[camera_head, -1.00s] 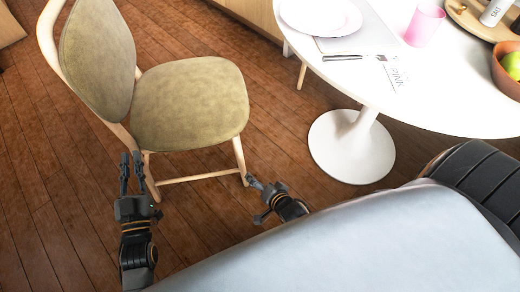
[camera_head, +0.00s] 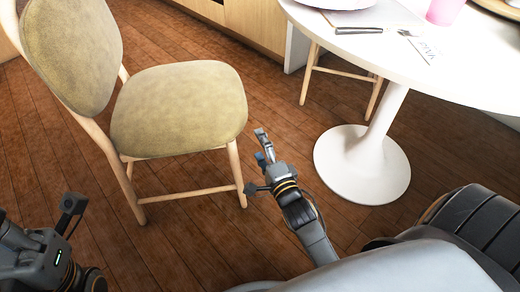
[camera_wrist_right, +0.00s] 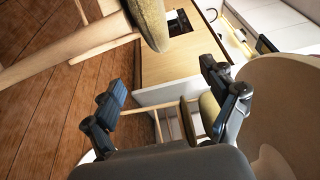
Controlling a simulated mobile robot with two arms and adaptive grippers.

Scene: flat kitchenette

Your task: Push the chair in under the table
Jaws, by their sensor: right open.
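The chair (camera_head: 178,108) has an olive padded seat and back and pale wooden legs; it stands upright, left of the white round table (camera_head: 440,62). A gap of floor lies between the seat and the table's pedestal. My right gripper (camera_head: 257,162) is open and empty, just right of the chair's near right leg. In the right wrist view its fingers (camera_wrist_right: 163,82) are apart, and the chair seat's edge (camera_wrist_right: 150,22) shows at the upper left. My left gripper (camera_head: 38,212) is at the lower left, partly cut off, fingers apart, left of the chair's legs.
The table's round base (camera_head: 362,165) stands on the wooden floor. Another chair (camera_head: 345,72) is partly hidden behind the table. Wooden cabinets (camera_head: 262,30) line the back. A fork (camera_head: 375,30), plate and pink cup (camera_head: 445,10) are on the table.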

